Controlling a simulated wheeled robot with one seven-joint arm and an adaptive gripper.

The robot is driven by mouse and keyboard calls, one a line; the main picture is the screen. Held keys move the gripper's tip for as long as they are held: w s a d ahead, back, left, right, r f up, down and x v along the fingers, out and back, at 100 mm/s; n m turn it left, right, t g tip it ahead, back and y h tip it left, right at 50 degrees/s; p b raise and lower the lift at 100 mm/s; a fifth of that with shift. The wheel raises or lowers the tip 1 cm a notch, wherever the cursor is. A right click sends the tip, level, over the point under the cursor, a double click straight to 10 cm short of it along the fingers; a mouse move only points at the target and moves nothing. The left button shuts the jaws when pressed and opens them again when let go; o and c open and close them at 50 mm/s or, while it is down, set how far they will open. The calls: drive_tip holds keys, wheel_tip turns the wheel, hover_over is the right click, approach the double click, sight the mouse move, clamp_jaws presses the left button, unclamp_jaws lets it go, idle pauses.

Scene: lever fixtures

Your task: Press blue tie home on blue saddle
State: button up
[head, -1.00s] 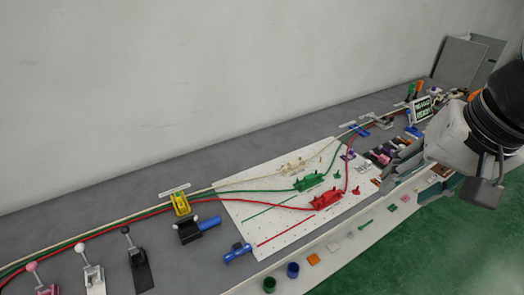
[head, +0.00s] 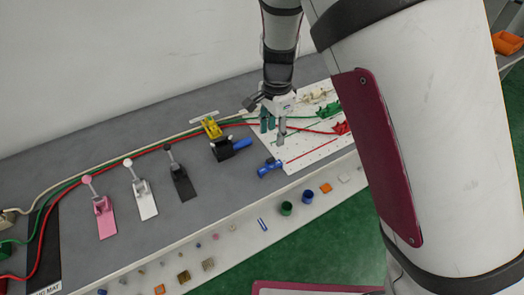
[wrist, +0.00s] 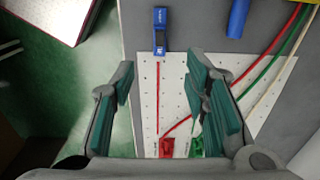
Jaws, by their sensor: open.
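My gripper (head: 274,128) hangs over the left part of the white pegboard, open and empty. In the wrist view its two green-padded fingers (wrist: 160,78) stand wide apart, with a red line on the board between them. A small blue fixture (head: 269,166) sits at the board's near left edge; it shows ahead of the fingers in the wrist view (wrist: 160,30). I cannot tell whether it is the blue tie or part of another tool. No blue saddle can be made out now; the far end of the bench is behind my arm.
A black block with a blue handle (head: 243,144) and a yellow saddle (head: 211,128) stand left of the board. Black (head: 181,175), white (head: 141,198) and pink (head: 102,210) levers stand farther left. Cables run along the bench. My arm covers the right side.

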sight(271, 162)
drive_tip(key=f, duration=0.8)
drive_tip(key=shift+a+f, duration=0.35)
drive_tip(key=shift+a, duration=0.05)
drive_tip(key=shift+s+d+f, duration=0.1)
drive_tip(key=shift+f, duration=1.4)
drive_tip(key=shift+s+d+f, duration=0.1)
drive_tip(key=shift+f, duration=1.35)
drive_tip(key=c, duration=0.9)
